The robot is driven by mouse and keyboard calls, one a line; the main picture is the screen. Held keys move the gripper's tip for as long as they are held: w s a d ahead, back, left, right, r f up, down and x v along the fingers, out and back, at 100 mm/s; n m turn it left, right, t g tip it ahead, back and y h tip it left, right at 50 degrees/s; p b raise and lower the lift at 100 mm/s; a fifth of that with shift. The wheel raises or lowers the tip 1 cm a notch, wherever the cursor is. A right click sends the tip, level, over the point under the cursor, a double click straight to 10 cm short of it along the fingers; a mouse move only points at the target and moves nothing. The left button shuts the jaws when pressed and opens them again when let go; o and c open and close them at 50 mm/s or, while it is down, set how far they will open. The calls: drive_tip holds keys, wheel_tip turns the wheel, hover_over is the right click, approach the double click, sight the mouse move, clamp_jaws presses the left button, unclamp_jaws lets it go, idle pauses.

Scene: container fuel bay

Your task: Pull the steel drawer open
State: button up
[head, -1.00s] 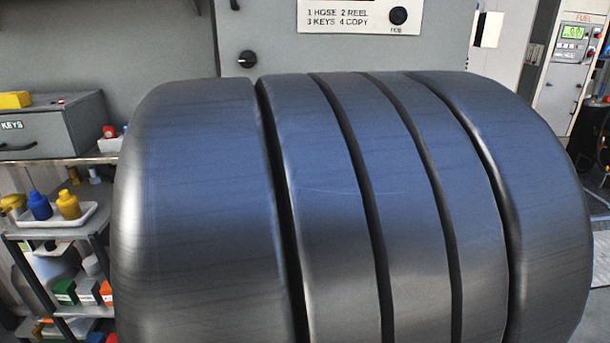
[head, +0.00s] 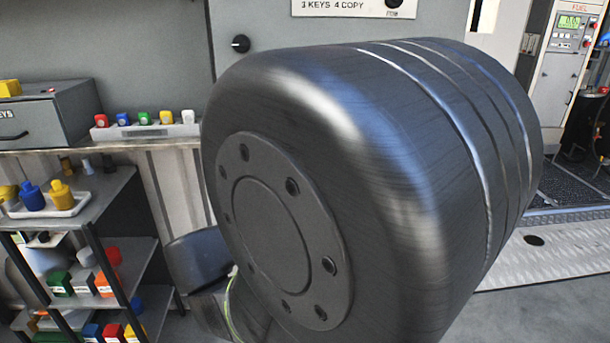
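The steel drawer (head: 45,122) is a grey box at the left edge, on a counter. Its front carries a label ending in "EYS" and a dark bar handle (head: 12,138); the left part is cut off by the picture edge. It looks shut. A large dark rounded link of my arm (head: 420,140) fills the middle and right of the view. My gripper is not in view, so whether it is open or shut does not show.
A yellow block (head: 10,88) lies on the drawer box. A tray with coloured caps (head: 150,131) stands right of it. Below is a shelf rack (head: 100,195) with bottles and small boxes. A fuel panel (head: 560,65) stands at the far right.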

drive_tip(key=shift+s+a+f, duration=0.1)
drive_tip(key=shift+s+a, duration=0.15)
drive_tip(key=shift+a, duration=0.3)
drive_tip(key=shift+d, duration=0.15)
drive_tip(key=p+x, duration=0.1)
drive_tip(key=x, duration=0.8)
idle(0.7)
drive_tip(key=shift+w, duration=0.1)
idle(0.4)
